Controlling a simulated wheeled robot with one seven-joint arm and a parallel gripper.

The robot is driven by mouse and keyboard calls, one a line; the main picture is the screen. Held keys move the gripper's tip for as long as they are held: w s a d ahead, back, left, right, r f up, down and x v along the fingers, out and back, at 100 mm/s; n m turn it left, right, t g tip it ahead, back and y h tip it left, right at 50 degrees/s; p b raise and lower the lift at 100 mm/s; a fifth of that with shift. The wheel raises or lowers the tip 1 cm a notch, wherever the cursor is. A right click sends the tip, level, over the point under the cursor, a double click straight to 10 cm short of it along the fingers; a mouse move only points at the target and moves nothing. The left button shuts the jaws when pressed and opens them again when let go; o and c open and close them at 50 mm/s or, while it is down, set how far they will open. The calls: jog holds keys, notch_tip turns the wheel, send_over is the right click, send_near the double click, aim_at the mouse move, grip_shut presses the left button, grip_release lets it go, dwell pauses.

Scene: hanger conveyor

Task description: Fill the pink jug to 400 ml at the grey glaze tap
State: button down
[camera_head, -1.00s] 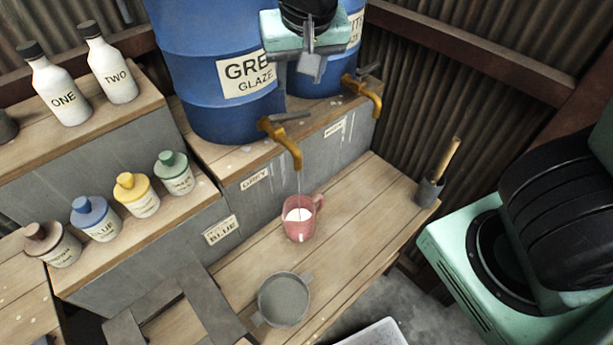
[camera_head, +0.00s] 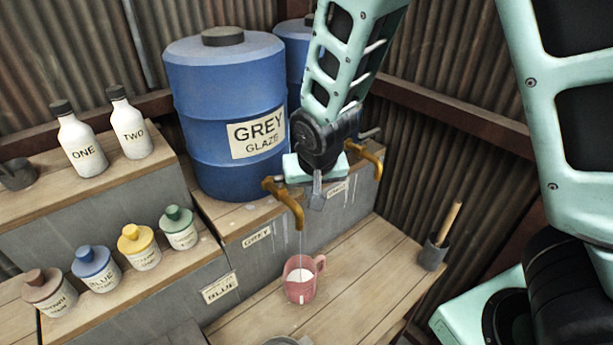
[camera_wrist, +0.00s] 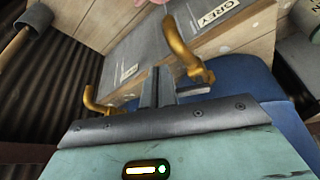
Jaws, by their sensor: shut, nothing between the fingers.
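The pink jug (camera_head: 300,291) stands upright on the wooden bench below the grey glaze tap (camera_head: 288,202). Pale liquid shows inside it, and a thin stream falls into it from the spout. I cannot read its level. My gripper (camera_head: 316,196) is shut and empty, just right of the tap and above the jug. In the wrist view my fingers (camera_wrist: 160,86) are beside the orange grey tap (camera_wrist: 182,48), close to its lever; I cannot tell whether they touch. Part of the pink jug (camera_wrist: 126,9) shows at the top edge there. The blue GREY GLAZE barrel (camera_head: 205,160) stands behind the tap.
A second orange tap (camera_head: 368,154) is to the right, partly behind my arm. Bottles ONE (camera_head: 82,148) and TWO (camera_head: 130,128) and several small glaze jars are left. A grey vessel (camera_head: 288,341) shows at the bottom.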

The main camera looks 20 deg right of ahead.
jog(key=shift+w+d+p, duration=0.2)
jog(key=shift+w+p, duration=0.25)
jog(key=shift+w, duration=0.55)
jog(key=shift+w+d+p, duration=0.15)
jog(key=shift+w+p, duration=0.25)
jog(key=shift+w, duration=0.55)
jog(key=shift+w+d+n+b, duration=0.2)
jog(key=shift+w+n+b, duration=0.15)
jog(key=shift+n+b, duration=0.4)
jog(key=shift+w+d+n+y+b, duration=0.25)
jog(key=shift+w+n+b, duration=0.1)
jog(key=shift+w+b, duration=0.25)
jog(key=shift+w+d+n+y+b, duration=0.15)
jog(key=shift+w+n+y+b, duration=0.15)
jog(key=shift+w+b, duration=0.2)
jog(key=shift+r, duration=0.1)
jog(key=shift+s+a, duration=0.45)
jog(key=shift+s, duration=0.15)
